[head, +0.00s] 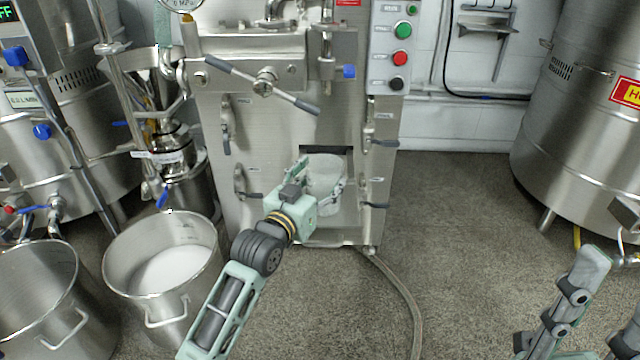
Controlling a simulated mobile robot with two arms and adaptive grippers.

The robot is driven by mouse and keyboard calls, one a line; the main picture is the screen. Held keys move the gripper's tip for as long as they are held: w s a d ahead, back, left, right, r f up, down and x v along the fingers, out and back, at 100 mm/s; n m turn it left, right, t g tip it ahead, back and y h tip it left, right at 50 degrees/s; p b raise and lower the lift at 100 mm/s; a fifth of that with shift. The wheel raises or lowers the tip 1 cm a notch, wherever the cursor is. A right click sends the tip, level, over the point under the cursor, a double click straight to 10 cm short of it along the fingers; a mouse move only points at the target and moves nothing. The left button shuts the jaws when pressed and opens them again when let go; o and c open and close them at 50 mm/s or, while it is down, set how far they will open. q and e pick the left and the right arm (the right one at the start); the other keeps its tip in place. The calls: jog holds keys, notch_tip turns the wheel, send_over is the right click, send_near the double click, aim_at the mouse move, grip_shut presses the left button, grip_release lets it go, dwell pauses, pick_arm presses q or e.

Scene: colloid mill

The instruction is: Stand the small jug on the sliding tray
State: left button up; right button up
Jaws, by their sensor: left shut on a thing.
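The small jug (325,172) is a pale metal vessel with an open top, in front of the dark opening low in the mill's front. My left gripper (318,184) is shut on the jug, with one finger on its left side and one on its right. The jug looks about upright. The sliding tray cannot be made out clearly around the jug and gripper, and I cannot tell whether the jug's base touches anything. Parts of my right arm (575,295) show at the bottom right, and its finger state is unclear.
The steel mill (245,130) has handles, a lever and a button panel (390,50). A pot with white contents (165,270) and another pot (40,300) stand at the left. A hose (405,295) lies on the floor.

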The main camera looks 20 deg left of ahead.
pick_arm(q)
jog(key=o, duration=1.2)
